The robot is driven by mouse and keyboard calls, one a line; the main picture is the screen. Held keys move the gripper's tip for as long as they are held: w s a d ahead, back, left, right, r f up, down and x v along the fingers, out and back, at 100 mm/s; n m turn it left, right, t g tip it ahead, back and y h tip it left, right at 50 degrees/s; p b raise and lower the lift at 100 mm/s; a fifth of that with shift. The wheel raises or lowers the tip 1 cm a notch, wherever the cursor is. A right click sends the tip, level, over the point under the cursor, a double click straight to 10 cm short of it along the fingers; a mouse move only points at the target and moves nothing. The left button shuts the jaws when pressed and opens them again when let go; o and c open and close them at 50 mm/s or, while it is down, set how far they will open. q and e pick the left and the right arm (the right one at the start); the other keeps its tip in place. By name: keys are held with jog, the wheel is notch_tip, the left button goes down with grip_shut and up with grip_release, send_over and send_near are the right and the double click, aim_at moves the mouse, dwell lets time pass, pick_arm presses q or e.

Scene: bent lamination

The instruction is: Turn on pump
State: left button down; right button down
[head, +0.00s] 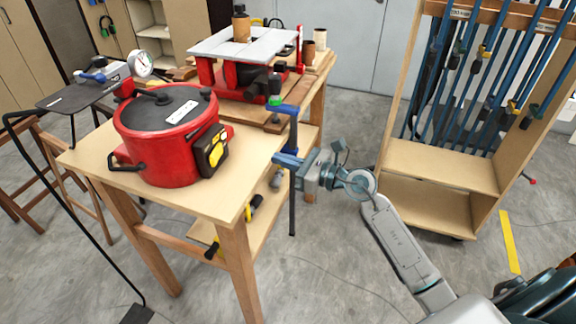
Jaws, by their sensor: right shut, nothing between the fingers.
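A red round pot (165,142) with a black lid stands on the wooden table. A white dial gauge (141,64) sits at its back left. A black box with yellow parts (213,151) is on the pot's right side; I cannot tell its switch position. No separate pump is clearly identifiable. My right gripper (279,159) is shut and empty at the table's right edge, to the right of the black and yellow box and apart from it. My left gripper is not in view.
The wooden table (90,158) has a blue clamp (285,109) at its right edge, close to my right gripper. A red machine with a grey top (213,43) stands behind the pot. A wooden rack (432,157) of blue clamps stands at right. Floor between them is open.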

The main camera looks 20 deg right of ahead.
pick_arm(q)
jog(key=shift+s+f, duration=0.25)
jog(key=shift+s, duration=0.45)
pick_arm(e)
jog(key=shift+s+d, duration=0.4)
jog(key=shift+d, duration=0.05)
